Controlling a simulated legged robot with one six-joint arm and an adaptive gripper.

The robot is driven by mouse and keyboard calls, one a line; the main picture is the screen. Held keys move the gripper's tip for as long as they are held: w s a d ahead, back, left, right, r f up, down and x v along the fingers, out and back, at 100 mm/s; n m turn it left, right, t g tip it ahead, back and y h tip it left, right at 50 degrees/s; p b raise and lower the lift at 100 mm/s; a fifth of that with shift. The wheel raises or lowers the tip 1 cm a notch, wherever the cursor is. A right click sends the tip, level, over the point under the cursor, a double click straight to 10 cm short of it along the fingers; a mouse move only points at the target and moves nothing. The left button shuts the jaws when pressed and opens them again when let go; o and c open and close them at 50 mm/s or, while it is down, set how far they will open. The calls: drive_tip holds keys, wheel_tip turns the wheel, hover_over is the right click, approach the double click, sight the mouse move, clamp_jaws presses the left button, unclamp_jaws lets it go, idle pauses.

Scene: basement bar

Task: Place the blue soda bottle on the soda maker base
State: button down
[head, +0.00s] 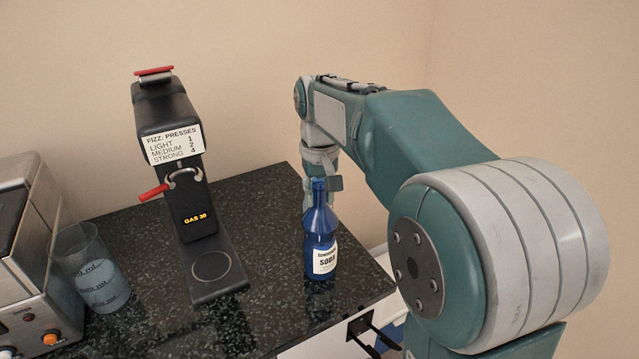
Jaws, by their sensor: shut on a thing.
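The blue soda bottle (320,238) with a white "SODA" label stands upright at the right part of the dark countertop. My gripper (320,185) is at the bottle's neck, shut on it; the bottle hides part of the fingers. I cannot tell whether the bottle's bottom touches the counter. The black soda maker (172,120) stands to the left of the bottle, with a red lever and a red top. Its base (218,285) has an empty round ring at the front and is apart from the bottle.
A clear measuring cup (92,270) with liquid stands left of the soda maker. A metal appliance (30,260) is at the far left edge. The speckled counter (265,215) is clear between the base and the bottle. The wall is close behind.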

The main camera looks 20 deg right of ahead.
drive_tip(key=shift+f, duration=0.25)
drive_tip(key=shift+c, duration=1.9)
unclamp_jaws()
drive_tip(key=shift+f, duration=0.1)
wheel_tip(320, 180, up, 12)
drive_tip(key=shift+s+r, duration=0.1)
drive_tip(key=shift+r, duration=0.05)
